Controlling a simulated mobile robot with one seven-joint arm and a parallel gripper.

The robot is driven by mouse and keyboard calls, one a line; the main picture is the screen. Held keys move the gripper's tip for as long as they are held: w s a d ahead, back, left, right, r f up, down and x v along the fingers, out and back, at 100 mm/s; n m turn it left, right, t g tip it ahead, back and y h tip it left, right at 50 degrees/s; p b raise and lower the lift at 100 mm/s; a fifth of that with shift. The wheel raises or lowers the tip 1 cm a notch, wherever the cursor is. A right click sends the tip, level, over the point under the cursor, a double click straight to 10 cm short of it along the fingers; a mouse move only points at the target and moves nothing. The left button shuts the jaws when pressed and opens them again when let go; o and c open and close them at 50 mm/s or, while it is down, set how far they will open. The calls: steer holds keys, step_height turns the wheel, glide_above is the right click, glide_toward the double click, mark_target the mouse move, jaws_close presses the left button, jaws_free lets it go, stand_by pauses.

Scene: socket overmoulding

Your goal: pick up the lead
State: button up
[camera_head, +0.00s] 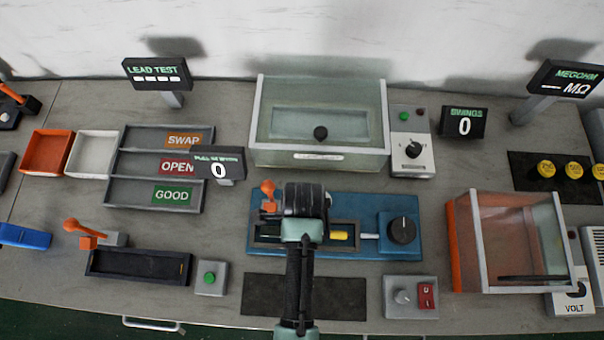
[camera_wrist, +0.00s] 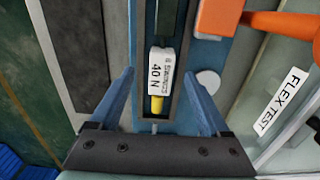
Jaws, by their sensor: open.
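The blue fixture (camera_head: 350,208) with a dark channel sits in the middle of the bench, below my gripper (camera_head: 303,210) in the head view. A short yellow piece (camera_head: 339,235), perhaps part of the lead, shows in the channel right of my gripper. In the wrist view, a yellow piece (camera_wrist: 157,104) shows below a white block marked "40 N" (camera_wrist: 161,72). My gripper (camera_wrist: 158,74) is open, its two blue fingers on either side of the channel. Nothing is seen held. My wrist hides part of the fixture in the head view, and the lead's full length cannot be made out.
An orange lever (camera_head: 268,190) stands at the fixture's left end, and a dark knob (camera_head: 403,230) at its right. A clear-lidded tank (camera_head: 320,157) stands behind. A dark mat (camera_head: 262,295) lies in front. Sorting trays (camera_head: 128,165) stand left, and a clear-walled box (camera_head: 457,240) right.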

steer(key=shift+w+a+f, duration=0.1)
steer(key=shift+f, duration=1.65)
jaws_close()
